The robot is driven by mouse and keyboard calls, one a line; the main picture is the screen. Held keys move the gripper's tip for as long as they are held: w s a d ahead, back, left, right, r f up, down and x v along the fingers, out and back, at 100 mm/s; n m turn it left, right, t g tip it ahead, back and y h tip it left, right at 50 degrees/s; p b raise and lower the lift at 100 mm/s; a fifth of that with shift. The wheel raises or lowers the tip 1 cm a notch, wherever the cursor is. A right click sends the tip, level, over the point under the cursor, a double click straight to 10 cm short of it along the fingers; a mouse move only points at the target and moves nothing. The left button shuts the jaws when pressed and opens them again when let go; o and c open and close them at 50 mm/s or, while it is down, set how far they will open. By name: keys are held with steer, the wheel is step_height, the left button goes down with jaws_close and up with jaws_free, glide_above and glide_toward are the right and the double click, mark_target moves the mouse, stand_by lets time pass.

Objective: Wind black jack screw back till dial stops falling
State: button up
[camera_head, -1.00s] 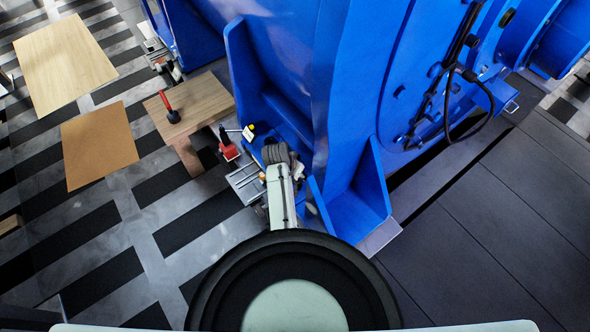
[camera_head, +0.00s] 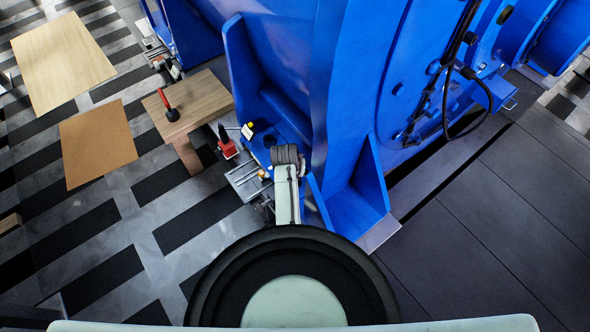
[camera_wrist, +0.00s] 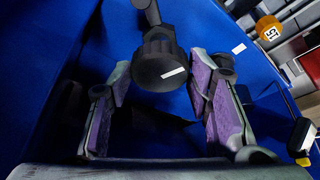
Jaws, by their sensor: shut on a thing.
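The black jack screw (camera_wrist: 160,62) shows in the wrist view as a ridged round knob with a white mark on its face and a dark shaft above it. My gripper (camera_wrist: 162,95) has its purple-padded fingers to either side of the knob, shut on it. The exact contact is hard to see. In the head view my arm covers the screw and the fingers beside the blue motor foot (camera_head: 265,105). A yellow-and-black item also shows in the wrist view (camera_wrist: 302,136); no reading is legible.
The blue motor (camera_head: 345,80) rises close to my arm. A wooden bench (camera_head: 205,98) holds a red-handled tool (camera_head: 171,110).

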steer(key=o, duration=1.1)
steer(key=shift+r, duration=0.1)
steer(key=shift+o, duration=0.2)
steer(key=d+v, duration=0.1)
steer(key=v, duration=0.4)
steer(key=s+a, duration=0.4)
steer(key=s, duration=0.7)
steer(key=shift+s+a, duration=0.25)
steer(key=shift+a, duration=0.05)
